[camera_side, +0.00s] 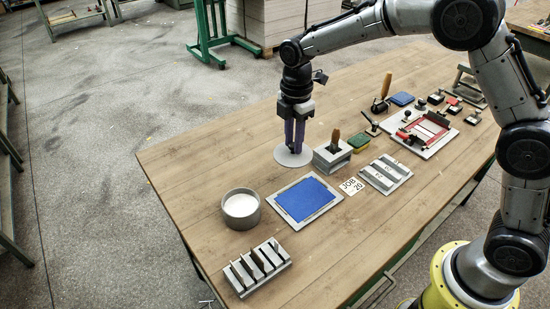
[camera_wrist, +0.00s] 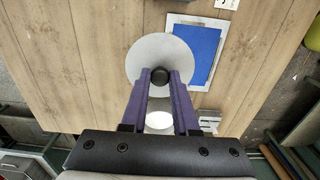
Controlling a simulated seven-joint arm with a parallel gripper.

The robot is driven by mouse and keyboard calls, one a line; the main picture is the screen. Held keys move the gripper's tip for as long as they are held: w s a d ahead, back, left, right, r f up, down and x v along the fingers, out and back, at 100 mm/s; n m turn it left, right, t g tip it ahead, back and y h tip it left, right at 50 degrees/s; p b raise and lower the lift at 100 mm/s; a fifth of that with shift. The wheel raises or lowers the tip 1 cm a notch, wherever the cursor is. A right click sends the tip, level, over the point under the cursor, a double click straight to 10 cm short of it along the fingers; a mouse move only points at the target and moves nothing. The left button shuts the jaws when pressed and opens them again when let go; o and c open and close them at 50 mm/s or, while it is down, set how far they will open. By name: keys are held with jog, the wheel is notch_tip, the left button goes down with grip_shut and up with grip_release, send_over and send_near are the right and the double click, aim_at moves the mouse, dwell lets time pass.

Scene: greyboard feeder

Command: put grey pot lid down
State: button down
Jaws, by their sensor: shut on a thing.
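The grey pot lid (camera_side: 284,159) is a flat round disc with a black knob (camera_wrist: 160,76). It is level, over the wooden table, behind the blue pad. My gripper (camera_side: 294,145) points straight down with its purple fingers shut on the knob; the wrist view shows the lid (camera_wrist: 152,52) beyond the fingertips. I cannot tell whether the lid touches the table or is slightly above it. The round grey pot (camera_side: 240,219) stands uncovered at the left, with white contents. Its white contents (camera_wrist: 159,121) also show between my fingers in the wrist view.
A blue pad on a grey plate (camera_side: 305,200) lies in front of the lid. A grey block with a wooden-handled tool (camera_side: 333,155) stands close on the lid's right. A slotted rack (camera_side: 258,267) is at the front left. Bare table (camera_side: 195,165) lies left of the lid.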

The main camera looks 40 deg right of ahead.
jog(key=w+f, duration=0.2)
jog(key=f, duration=0.1)
jog(key=w+a+f, duration=0.1)
jog(key=w+f, duration=0.2)
jog(key=shift+w+a+f, duration=0.1)
jog(key=shift+w+f, duration=0.05)
jog(key=shift+w, duration=0.2)
jog(key=shift+f, duration=1.55)
jog(key=shift+f, duration=0.1)
jog(key=c, duration=0.7)
grip_release()
notch_tip(320, 180, up, 12)
jog(key=shift+r, duration=0.2)
